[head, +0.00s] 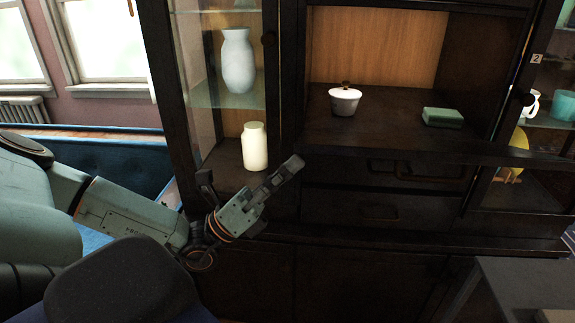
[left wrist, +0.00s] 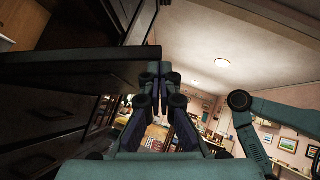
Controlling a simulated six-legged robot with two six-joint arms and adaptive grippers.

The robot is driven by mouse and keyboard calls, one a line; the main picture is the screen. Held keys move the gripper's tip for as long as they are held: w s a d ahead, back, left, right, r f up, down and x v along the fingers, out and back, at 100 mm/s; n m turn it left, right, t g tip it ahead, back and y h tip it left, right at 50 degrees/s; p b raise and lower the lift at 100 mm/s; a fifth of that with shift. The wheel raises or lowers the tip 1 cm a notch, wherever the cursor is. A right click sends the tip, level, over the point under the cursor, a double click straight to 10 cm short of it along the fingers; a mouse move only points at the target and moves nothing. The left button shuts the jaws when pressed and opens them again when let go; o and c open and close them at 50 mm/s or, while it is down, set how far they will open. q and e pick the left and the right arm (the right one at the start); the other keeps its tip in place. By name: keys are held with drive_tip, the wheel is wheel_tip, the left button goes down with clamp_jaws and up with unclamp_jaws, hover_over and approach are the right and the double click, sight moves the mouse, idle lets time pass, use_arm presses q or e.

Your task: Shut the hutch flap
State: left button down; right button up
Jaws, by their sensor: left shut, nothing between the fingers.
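The dark wooden hutch (head: 245,230) fills the middle and right of the head view. Its middle compartment is open, and the flap (head: 400,138) appears lowered, lying about level at the compartment's front. In the left wrist view a dark slab that looks like the flap (left wrist: 75,68) juts out from the left toward my fingers. My left gripper (head: 290,170) is shut and empty, in front of the hutch near the flap's left end. In the left wrist view its fingertips (left wrist: 160,76) are together by the slab's edge; I cannot tell whether they touch. My right gripper is not in view.
A white lidded pot (head: 345,102) and a green box (head: 442,118) stand in the open compartment. A pale vase (head: 238,62) and cream jar (head: 255,148) stand in the left glass section. A grey table (head: 525,285) is at lower right, a blue sofa (head: 120,160) at left.

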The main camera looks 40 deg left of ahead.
use_arm(q)
drive_tip(key=w+a+r+n+t+y+p, duration=0.1)
drive_tip(key=w+a+r+n+y+p, duration=0.15)
drive_tip(key=r+p, duration=0.45)
drive_tip(key=w+a+r+n+y+p, duration=0.2)
drive_tip(key=w+r+n+y+p, duration=0.15)
drive_tip(key=r+p, duration=0.35)
drive_tip(key=w+a+r+n+y, duration=0.2)
drive_tip(key=w+a+r+n, duration=0.1)
drive_tip(key=w, duration=0.3)
drive_tip(key=w+a+r+n+g+y, duration=0.1)
drive_tip(key=w+a+r+n, duration=0.2)
drive_tip(key=w+a+r, duration=0.2)
drive_tip(key=shift+w+r+y, duration=0.4)
drive_tip(key=shift+w+r, duration=0.3)
drive_tip(key=shift+w, duration=0.05)
